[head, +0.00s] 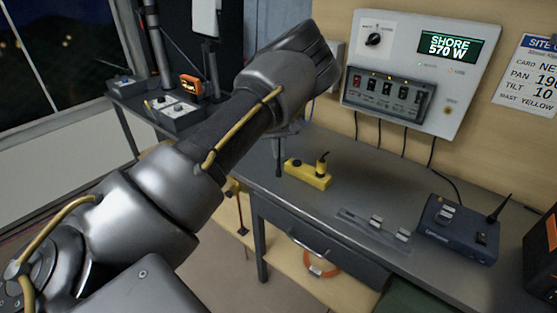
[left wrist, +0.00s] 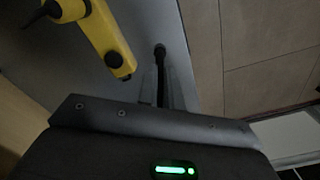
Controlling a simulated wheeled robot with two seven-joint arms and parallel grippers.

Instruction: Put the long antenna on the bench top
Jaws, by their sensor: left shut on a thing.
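A thin black antenna (head: 279,164) hangs upright below my left gripper (head: 285,131) in the head view. In the left wrist view the left gripper (left wrist: 166,92) is shut on the antenna (left wrist: 160,62), whose rounded black end points away from the camera. The gripper is over the left front part of the grey bench top (head: 345,180), left of a yellow power strip (head: 308,174). I cannot tell whether the antenna's lower end touches the bench. My left forearm and wrist hide part of the bench's back left. My right gripper is not in view.
A blue radio unit (head: 458,229) with a short antenna stands at the bench's right. Small grey parts lie on a flat strip (head: 374,224) near the front edge. A wall panel (head: 408,65) hangs above.

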